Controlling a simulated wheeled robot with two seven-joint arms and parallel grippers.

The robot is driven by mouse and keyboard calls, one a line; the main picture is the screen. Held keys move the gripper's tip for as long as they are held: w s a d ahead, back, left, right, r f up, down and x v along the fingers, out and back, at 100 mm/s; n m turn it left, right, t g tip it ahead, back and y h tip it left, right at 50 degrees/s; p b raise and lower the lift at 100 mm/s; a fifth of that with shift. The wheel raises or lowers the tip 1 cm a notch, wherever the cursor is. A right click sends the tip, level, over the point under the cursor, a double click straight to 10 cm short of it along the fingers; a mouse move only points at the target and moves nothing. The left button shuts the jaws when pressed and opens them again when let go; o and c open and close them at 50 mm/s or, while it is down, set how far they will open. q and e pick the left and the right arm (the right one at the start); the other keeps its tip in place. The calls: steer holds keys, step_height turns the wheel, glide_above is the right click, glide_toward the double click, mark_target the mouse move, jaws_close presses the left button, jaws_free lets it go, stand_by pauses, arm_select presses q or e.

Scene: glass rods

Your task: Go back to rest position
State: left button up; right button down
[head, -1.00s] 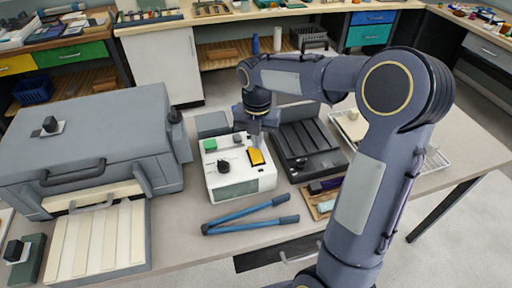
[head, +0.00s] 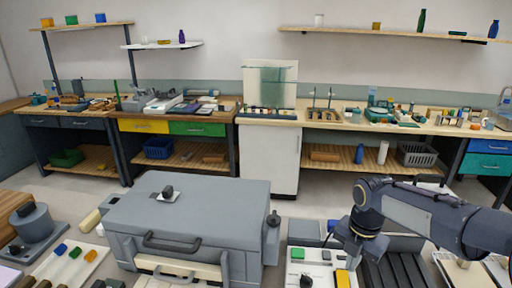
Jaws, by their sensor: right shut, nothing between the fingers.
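My right arm comes in from the lower right, and my right gripper (head: 352,262) points down over the right part of a white control box (head: 298,268). The gripper is shut and holds nothing I can see. The box has a green button (head: 297,254), a black knob (head: 305,281) and a yellow switch (head: 342,279) just below the fingers. I cannot tell whether the fingers touch the box. The bottom of the box is cut off by the frame edge. My left gripper is not in view.
A large grey kiln-like box (head: 195,215) with a handle stands left of the control box. A black ridged tray (head: 390,268) lies to its right. A board with coloured pieces (head: 68,268) is at lower left. Benches, a white cabinet (head: 268,160) and shelves line the back wall.

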steer(key=s+a+r+m+t+y, duration=0.1)
steer(key=s+a+m+t, duration=0.1)
steer(key=s+m, duration=0.8)
steer(key=s+a+m+t+y, duration=0.2)
steer(key=s+a+m, duration=0.3)
steer(key=s+m, duration=0.6)
steer(key=m+t, duration=0.1)
steer(key=m, duration=0.5)
steer(key=shift+r+y, duration=0.3)
steer(key=shift+r, duration=0.1)
steer(key=shift+a, duration=0.1)
